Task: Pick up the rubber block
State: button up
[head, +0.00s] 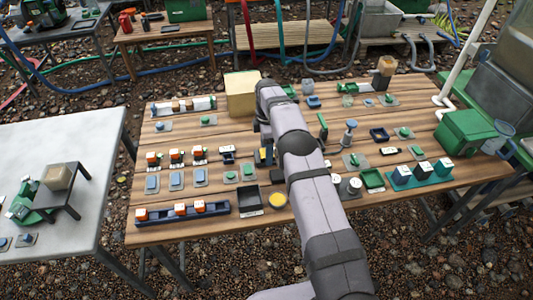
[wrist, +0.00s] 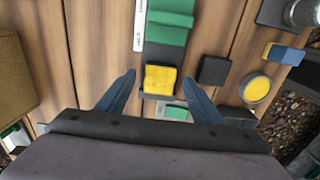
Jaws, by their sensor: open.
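My gripper (wrist: 160,77) is open and points down over the wooden table in the wrist view. Its two blue-grey fingers stand apart on either side of a small yellow block (wrist: 161,80), which sits on a dark base. I cannot tell whether the fingers touch it. A plain black block (wrist: 214,70) lies just right of the right finger. No label shows which block is rubber; the black one looks most like it. In the head view my arm hides most of the gripper; a yellow and dark patch (head: 265,155) shows beside the arm.
A green block (wrist: 168,28) sits beyond the yellow block. A round yellow-topped item (wrist: 256,88) and a blue and yellow block (wrist: 283,53) lie to the right. A tan box (head: 242,94) stands at the table's back. Many small parts crowd the table (head: 345,235).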

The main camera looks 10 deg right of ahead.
jog(key=shift+f, duration=0.2)
jog(key=c, duration=1.2)
jog(key=shift+o, duration=0.2)
jog(key=shift+r, duration=0.15)
notch_tip(320, 180, up, 10)
jog(key=shift+b, duration=0.35)
jog(key=d, duration=0.2)
jog(key=d+p, duration=0.1)
jog(key=d, duration=0.2)
jog(key=d+p, duration=0.1)
jog(key=d, duration=0.2)
jog(key=shift+s, duration=0.35)
jog(key=s+d+p, duration=0.2)
jog(key=s+d, duration=0.3)
jog(key=d, duration=0.3)
jog(key=s+d+f+p, duration=0.1)
jog(key=s+d, duration=0.4)
jog(key=d, duration=0.4)
jog(key=s+d+f+p, duration=0.1)
jog(key=s+d+p, duration=0.1)
jog(key=s+d, duration=0.4)
jog(key=d, duration=0.3)
jog(key=shift+d+f+p, duration=0.2)
jog(key=shift+d+p, duration=0.05)
jog(key=shift+p, duration=0.1)
